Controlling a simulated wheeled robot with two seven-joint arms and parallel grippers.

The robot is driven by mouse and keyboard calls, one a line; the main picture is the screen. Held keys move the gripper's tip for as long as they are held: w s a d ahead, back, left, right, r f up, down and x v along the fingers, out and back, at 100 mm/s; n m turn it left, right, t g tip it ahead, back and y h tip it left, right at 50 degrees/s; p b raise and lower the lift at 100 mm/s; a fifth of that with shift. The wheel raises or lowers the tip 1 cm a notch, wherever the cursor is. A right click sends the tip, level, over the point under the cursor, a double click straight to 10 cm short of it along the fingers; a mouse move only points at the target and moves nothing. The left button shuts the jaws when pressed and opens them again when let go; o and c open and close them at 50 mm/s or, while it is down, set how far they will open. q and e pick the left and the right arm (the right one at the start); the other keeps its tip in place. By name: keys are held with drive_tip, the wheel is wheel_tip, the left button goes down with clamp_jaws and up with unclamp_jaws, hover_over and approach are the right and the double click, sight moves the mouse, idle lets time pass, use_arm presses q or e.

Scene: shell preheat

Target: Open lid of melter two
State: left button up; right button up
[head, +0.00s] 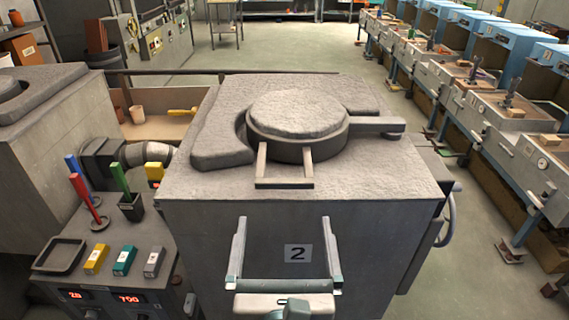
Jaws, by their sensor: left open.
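Melter two (185,185) is a grey box-shaped furnace marked with a "2" plate (298,254) on its front. Its round, rough-topped lid (297,113) sits flat on the top, in the closed position. A squared handle (284,183) sticks out from the lid toward me, and a flat arm (378,125) extends from its right side. My left gripper (284,222) is open and empty, its two fingers apart and pointing toward the melter. In the picture it is below the handle, in front of the melter's front face, and not around the handle. My right gripper is not in view.
A control panel (122,232) with coloured blocks, a tray (59,256) and red digits stands at the left. Another melter (60,120) is behind it. A handwheel (449,215) is on the melter's right side.

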use_arm(q)
drive_tip(key=shift+w, duration=0.15)
drive_tip(key=w+p, duration=0.5)
drive_tip(key=w, duration=1)
drive_tip(key=shift+w, duration=0.35)
drive_tip(key=shift+w+f, duration=0.1)
drive_tip(key=shift+w, duration=0.7)
drive_tip(key=c, duration=1.2)
